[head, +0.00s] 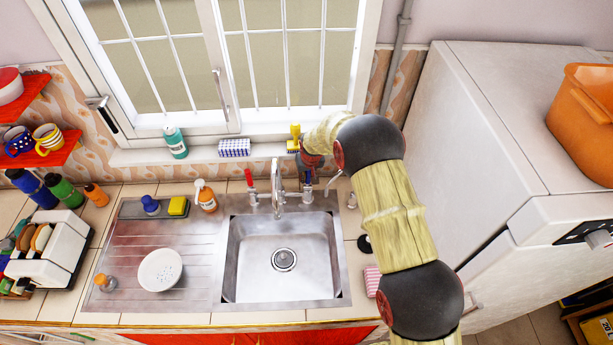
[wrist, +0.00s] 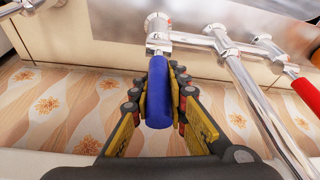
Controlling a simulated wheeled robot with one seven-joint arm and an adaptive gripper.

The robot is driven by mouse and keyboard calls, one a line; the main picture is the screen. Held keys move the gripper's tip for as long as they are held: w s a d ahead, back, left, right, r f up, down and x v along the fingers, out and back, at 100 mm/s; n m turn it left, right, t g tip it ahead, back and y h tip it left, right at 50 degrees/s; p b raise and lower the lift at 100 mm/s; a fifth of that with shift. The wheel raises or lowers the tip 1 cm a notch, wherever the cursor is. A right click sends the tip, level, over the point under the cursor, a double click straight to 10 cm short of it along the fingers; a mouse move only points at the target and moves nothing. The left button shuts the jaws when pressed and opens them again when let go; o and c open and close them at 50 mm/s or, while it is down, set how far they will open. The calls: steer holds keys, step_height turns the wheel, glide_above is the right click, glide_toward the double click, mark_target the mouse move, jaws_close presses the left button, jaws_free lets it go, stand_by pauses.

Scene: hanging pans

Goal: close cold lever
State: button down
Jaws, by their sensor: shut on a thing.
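The cold lever (wrist: 158,98) is a blue handle on a chrome tap. In the wrist view it lies between the two fingers of my gripper (wrist: 160,82), which is shut on it. In the head view my gripper (head: 309,165) is at the right side of the tap (head: 276,185), and mostly hides the blue lever. The red lever (head: 250,180) is on the tap's left side in the head view. It also shows at the right edge of the wrist view (wrist: 306,91). No water stream is clearly visible.
The steel sink (head: 285,295) is empty below the tap. A white dish (head: 160,270) lies on the drainer. The window sill (head: 200,153) is close behind, and a white fridge (head: 480,130) is at right.

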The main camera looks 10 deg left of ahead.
steer(key=shift+w+r, duration=0.1)
steer(key=c, duration=1.7)
jaws_free()
steer(key=v, duration=1.2)
steer(key=shift+d, duration=0.1)
